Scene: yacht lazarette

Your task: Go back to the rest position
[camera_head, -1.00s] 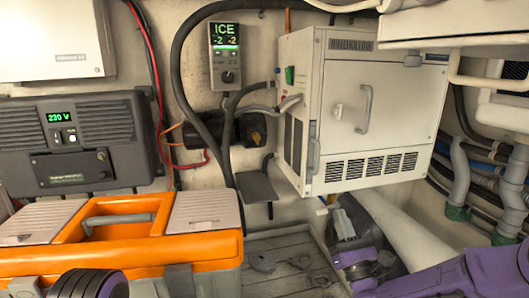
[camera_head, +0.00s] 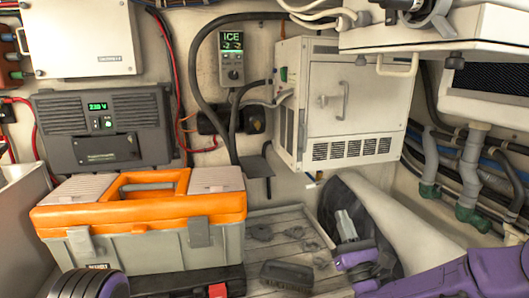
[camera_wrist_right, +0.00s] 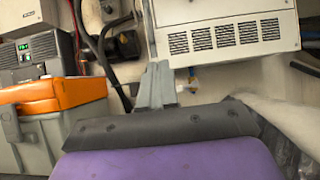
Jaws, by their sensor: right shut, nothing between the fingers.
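My right gripper (camera_head: 346,226) is at the lower right of the head view, on the purple arm. Its grey fingers are together and empty, pointing up toward the white box. They also show together in the right wrist view (camera_wrist_right: 157,85), in front of the wall below the white box. No fingers of my left gripper show; only a dark ribbed part of mine is at the bottom left of the head view.
An orange and grey toolbox (camera_head: 146,238) stands left. The white vented box (camera_head: 350,105) hangs on the wall above my right gripper. A slatted tray (camera_head: 262,228) with several dark items lies between. White pipes and hoses run at right.

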